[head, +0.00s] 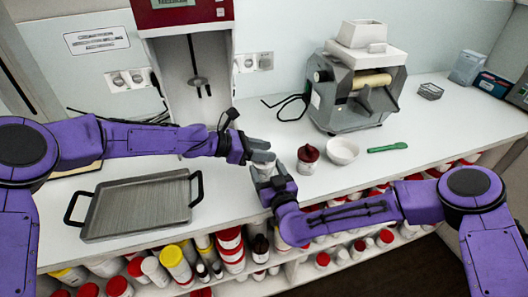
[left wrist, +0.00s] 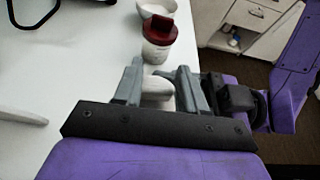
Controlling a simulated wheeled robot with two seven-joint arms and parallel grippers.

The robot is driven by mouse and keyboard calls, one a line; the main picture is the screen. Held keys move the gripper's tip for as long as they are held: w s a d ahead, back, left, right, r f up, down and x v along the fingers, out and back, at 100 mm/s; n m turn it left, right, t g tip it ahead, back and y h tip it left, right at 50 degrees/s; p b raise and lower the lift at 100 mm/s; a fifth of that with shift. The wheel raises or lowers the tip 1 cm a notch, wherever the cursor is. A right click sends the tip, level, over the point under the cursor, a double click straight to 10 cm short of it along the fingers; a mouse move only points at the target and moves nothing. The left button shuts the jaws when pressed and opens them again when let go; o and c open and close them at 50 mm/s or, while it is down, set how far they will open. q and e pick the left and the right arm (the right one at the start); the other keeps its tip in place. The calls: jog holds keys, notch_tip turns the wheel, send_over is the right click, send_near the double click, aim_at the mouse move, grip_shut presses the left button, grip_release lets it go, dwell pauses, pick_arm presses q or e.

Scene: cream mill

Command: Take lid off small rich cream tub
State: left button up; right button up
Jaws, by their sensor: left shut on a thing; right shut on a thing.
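The small tub (head: 264,169), pale white, is at the table's front edge in the head view, mostly hidden between my two grippers. My left gripper (head: 262,156) comes in from the left and is shut at the top, on the lid. In the left wrist view the pale lid (left wrist: 157,88) shows between the fingers of the left gripper (left wrist: 157,80). My right gripper (head: 270,177) comes from the right and is shut lower down, on the tub. Whether lid and tub are touching or apart is hidden.
A red-lidded jar (head: 308,160) stands close on the right, then a white bowl (head: 343,151) and a green tool (head: 387,148). A grey tray (head: 138,205) lies left. A roller machine (head: 357,85) and a red-topped dispenser (head: 185,15) stand behind. Shelves below hold many containers.

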pick_arm(q)
jog(key=shift+s+d+r+m+g, duration=0.15)
jog(key=shift+r+m+g, duration=0.15)
jog(key=shift+r, duration=0.3)
grip_shut()
pick_arm(e)
jog(key=shift+s+d+f, duration=0.15)
jog(key=shift+s+f, duration=0.05)
jog(key=shift+f, duration=0.25)
pick_arm(q)
jog(key=shift+f, duration=0.1)
jog(key=shift+f, duration=0.1)
jog(key=shift+r+n+t, duration=0.55)
jog(key=shift+n+t, duration=0.05)
jog(key=shift+t, duration=0.3)
jog(key=shift+o, duration=2.1)
grip_release()
